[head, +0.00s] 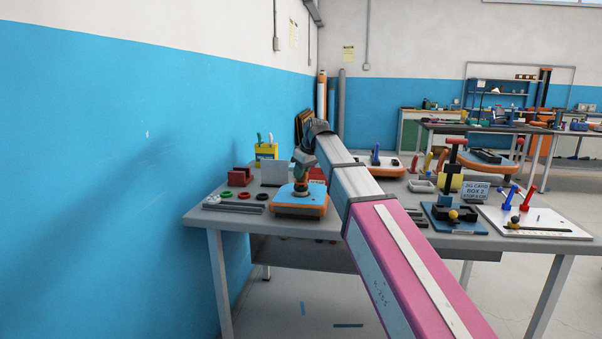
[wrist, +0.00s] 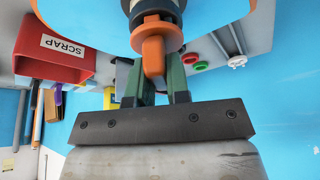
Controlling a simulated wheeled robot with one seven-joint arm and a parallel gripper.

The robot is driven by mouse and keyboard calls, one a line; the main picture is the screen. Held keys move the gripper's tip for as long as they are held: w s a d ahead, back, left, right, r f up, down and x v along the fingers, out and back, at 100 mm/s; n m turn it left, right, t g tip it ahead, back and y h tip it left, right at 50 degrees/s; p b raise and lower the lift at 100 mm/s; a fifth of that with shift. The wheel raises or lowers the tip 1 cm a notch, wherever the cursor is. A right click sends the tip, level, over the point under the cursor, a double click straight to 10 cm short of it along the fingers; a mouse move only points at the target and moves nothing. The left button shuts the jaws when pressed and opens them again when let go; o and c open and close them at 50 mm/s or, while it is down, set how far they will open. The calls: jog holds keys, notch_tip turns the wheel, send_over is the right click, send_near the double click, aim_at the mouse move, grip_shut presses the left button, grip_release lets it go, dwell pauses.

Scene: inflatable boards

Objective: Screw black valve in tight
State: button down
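An inflatable board piece with a blue top and orange edge (head: 300,198) lies on the near left of the table. My gripper (head: 302,180) reaches down over its middle. In the wrist view, the green fingers of my gripper (wrist: 160,88) stand on both sides of an orange grip piece (wrist: 154,58) and appear closed on it. A black ring, seemingly the black valve (wrist: 157,20), sits directly beyond the orange piece, against the blue board surface (wrist: 225,10). The valve's seat and thread are hidden, so I cannot tell how tight it is.
A red scrap bin (wrist: 62,45) stands close to my gripper. Red, green and dark rings (head: 243,194) and grey rods (head: 234,207) lie left of the board. A blue-based jig (head: 455,220) and a white board (head: 530,222) occupy the table's right side.

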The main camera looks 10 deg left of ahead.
jog(key=shift+m+t+h, duration=0.5)
jog(key=shift+m, duration=1.2)
jog(key=shift+m, duration=0.6)
jog(key=shift+m+t+h, duration=0.3)
jog(key=shift+m+h, duration=0.2)
jog(key=shift+m, duration=0.7)
jog(key=shift+m+h, duration=0.5)
jog(key=shift+m, duration=1.2)
jog(key=shift+t, duration=0.3)
